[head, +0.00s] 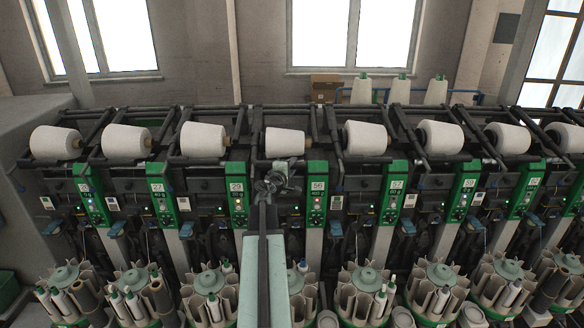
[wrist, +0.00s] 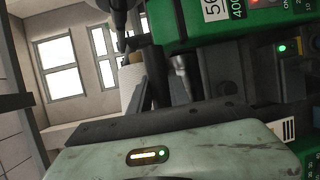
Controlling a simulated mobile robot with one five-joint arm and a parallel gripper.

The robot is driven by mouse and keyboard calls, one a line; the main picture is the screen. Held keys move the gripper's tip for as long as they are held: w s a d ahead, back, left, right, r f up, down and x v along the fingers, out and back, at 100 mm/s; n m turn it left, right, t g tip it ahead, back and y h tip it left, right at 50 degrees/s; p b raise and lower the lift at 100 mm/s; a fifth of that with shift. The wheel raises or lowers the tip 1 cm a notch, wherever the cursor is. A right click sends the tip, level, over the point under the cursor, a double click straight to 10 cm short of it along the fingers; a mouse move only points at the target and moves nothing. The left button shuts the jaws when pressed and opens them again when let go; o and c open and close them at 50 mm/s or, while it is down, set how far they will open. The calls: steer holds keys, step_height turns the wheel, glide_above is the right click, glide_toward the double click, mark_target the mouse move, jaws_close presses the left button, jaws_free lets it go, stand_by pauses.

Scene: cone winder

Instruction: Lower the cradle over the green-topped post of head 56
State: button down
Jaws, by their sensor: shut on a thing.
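The panel marked 56 (head: 317,196) is a green top on a grey post (head: 314,245) just right of centre in the head view. Its green panel (wrist: 218,22) also fills the top right of the wrist view, turned on its side. The cradle of this head carries a white yarn cone (head: 285,143), level with its neighbours and above and left of the panel. My gripper (head: 284,172) is just below the cone, left of the panel. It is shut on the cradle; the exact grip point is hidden. The cone (wrist: 130,78) is partly hidden behind dark arms in the wrist view.
Other winding heads stand close on both sides, with white cones (head: 204,137) (head: 364,138) and green panels (head: 236,191). Below are round magazines (head: 363,280) holding small tubes. Several cones (head: 399,89) stand behind the machine. Windows and a wall lie beyond.

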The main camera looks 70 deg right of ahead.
stand_by(0.3)
steer(key=r+p, duration=0.1)
steer(key=a+r+p, duration=0.1)
steer(key=r+p, duration=0.1)
steer(key=shift+s+r, duration=0.15)
steer(key=shift+r, duration=0.1)
steer(key=shift+f, duration=0.15)
steer(key=c, duration=1.2)
jaws_free()
steer(key=shift+d, duration=0.1)
steer(key=shift+c, duration=0.2)
